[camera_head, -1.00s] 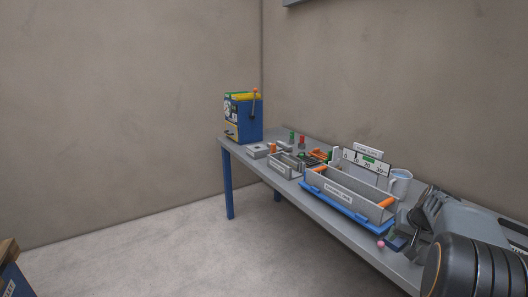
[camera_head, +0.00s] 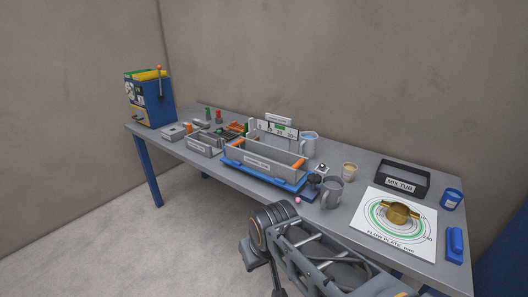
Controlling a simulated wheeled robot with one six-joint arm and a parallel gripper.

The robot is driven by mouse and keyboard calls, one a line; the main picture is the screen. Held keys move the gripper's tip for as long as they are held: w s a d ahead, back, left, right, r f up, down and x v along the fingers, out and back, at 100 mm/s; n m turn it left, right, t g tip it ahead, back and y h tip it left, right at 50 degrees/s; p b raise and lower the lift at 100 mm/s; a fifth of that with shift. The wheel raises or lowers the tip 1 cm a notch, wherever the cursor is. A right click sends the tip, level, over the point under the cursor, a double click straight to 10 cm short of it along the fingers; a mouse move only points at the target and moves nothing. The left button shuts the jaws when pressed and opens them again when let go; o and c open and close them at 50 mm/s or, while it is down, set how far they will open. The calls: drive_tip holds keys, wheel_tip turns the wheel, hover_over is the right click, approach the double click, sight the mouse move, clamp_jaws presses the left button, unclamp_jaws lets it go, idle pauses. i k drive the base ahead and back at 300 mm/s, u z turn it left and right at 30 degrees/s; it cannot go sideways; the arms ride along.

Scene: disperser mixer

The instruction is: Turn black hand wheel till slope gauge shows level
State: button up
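A small white scale board (camera_head: 278,129) with a green patch and a sign above it stands behind the long grey tray (camera_head: 262,166); it looks like the slope gauge. Its pointer and reading are too small to tell. The tray has orange ends and sits on a blue base (camera_head: 252,174). A dark round knob (camera_head: 314,181) at the base's right end may be the black hand wheel. My arm fills the bottom middle, in front of the table and apart from the knob in the picture. I cannot make out my gripper's fingertips or what lies between them.
A pink ball (camera_head: 298,200) is near the front edge. A flow plate (camera_head: 394,238) and black mix tub (camera_head: 403,184) are at right.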

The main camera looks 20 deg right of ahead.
sight(315, 179)
drive_tip(key=u, duration=0.05)
drive_tip(key=k, duration=0.45)
drive_tip(key=z, duration=1)
drive_tip(key=i, duration=1.15)
drive_tip(key=u, duration=0.5)
